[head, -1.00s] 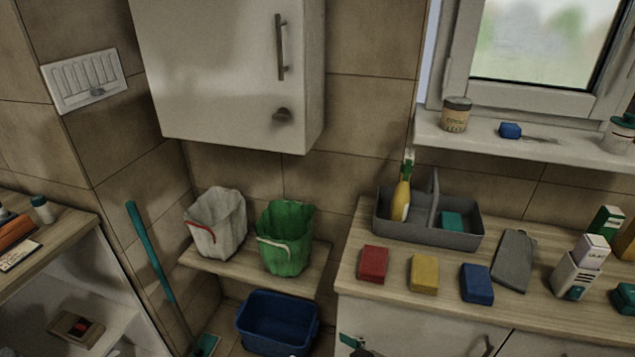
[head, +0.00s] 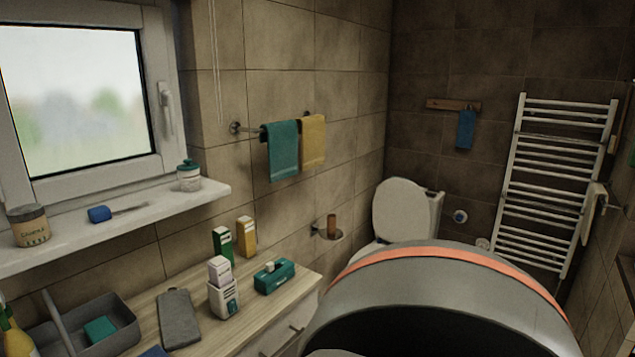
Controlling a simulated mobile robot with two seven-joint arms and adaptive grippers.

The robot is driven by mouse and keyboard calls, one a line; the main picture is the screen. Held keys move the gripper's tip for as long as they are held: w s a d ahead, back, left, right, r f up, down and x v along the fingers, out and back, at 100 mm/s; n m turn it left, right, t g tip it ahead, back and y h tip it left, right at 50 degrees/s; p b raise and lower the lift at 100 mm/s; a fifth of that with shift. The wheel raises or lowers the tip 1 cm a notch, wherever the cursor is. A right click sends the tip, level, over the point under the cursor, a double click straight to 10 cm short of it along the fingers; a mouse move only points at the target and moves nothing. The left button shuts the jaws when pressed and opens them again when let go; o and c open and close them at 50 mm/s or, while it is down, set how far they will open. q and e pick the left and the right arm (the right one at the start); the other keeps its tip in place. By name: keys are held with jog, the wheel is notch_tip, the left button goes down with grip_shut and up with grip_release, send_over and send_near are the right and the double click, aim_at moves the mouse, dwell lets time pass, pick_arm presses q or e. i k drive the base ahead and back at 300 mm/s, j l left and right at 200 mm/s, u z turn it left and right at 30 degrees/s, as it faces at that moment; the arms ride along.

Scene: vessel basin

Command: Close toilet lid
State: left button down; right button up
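The toilet stands in the far corner of the room. Its pale oval lid (head: 398,210) is raised upright and leans back toward the cistern (head: 436,212). Only a small part of the white bowl or seat (head: 366,249) shows below the lid. The rest of the bowl is hidden behind a large grey rounded part with an orange band, close to the camera, which looks like a link of my own arm. Neither of my grippers is in view.
A wooden counter (head: 262,309) along the left wall holds boxes, a grey cloth (head: 178,318) and a caddy (head: 118,318). A towel rail with teal (head: 282,150) and yellow towels is above. A white radiator (head: 548,180) is at right. The floor is mostly hidden.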

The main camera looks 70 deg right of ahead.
aim_at(402, 209)
jog(key=z, duration=2.7)
jog(key=i+l, duration=0.15)
jog(key=i, duration=0.3)
jog(key=i+l, duration=0.2)
jog(key=i, duration=0.3)
jog(key=i+l, duration=0.15)
jog(key=i, duration=0.3)
jog(key=j+u, duration=0.05)
